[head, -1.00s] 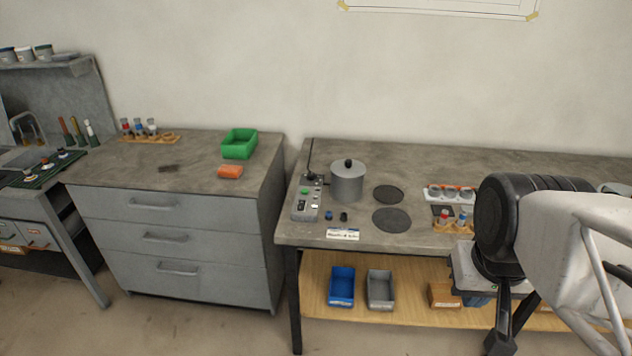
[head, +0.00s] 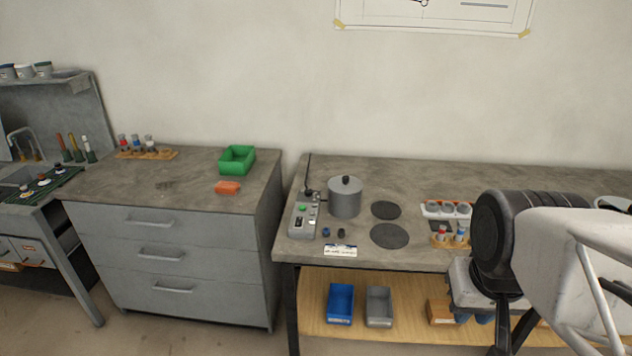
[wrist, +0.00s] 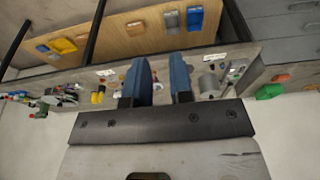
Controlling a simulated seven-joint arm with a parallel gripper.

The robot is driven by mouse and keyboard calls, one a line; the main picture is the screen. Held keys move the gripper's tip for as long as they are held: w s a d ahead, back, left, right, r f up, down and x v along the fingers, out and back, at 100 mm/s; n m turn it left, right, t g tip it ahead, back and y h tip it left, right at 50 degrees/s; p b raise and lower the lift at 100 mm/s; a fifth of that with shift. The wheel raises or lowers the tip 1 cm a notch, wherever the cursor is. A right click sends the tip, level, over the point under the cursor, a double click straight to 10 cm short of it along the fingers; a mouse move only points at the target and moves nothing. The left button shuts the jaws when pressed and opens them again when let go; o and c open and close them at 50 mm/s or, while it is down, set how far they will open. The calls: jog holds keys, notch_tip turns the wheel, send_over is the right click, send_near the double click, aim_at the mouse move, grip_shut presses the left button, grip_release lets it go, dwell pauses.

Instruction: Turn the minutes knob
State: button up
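Two small knobs stand at the front left of the right bench: a blue one (head: 326,232) and a black one (head: 341,233). A grey control box (head: 304,214) with a green button and small light and dark controls lies to their left. No label is readable, so I cannot tell which part is the minutes knob. My gripper (head: 473,319) is at the right, in front of the bench and well away from the box and knobs. In the wrist view its two blue fingers (wrist: 160,68) are apart, with nothing between them.
A lidded grey pot (head: 344,199) stands behind the knobs, with dark round plates (head: 390,236) to the right. A rack with cups (head: 448,209) is farther right. Blue (head: 340,303) and grey bins (head: 379,306) sit on the lower shelf. A drawer cabinet (head: 175,265) stands left.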

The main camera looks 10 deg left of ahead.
jog(key=o, duration=0.4)
jog(key=shift+w+a+r, duration=0.1)
jog(key=shift+w+r, duration=0.2)
jog(key=shift+w, duration=0.3)
jog(key=shift+o, duration=1.1)
jog(key=w+a+r+n, duration=0.2)
jog(key=w, duration=0.7)
jog(key=w+a+r+n, duration=0.2)
jog(key=w+r, duration=0.1)
jog(key=w, duration=0.6)
jog(key=shift+n+g, duration=0.3)
jog(key=shift+n, duration=0.1)
jog(key=n+g, duration=0.2)
jog(key=n, duration=1.1)
send_over(308, 190)
jog(key=f, duration=2.2)
jog(key=shift+s+d+f, duration=0.1)
jog(key=shift+d+f, duration=0.15)
jog(key=shift+f, duration=0.15)
jog(key=shift+a+f, duration=0.2)
jog(key=shift+f, duration=0.05)
jog(key=shift+f, duration=0.15)
jog(key=shift+f, duration=3.8)
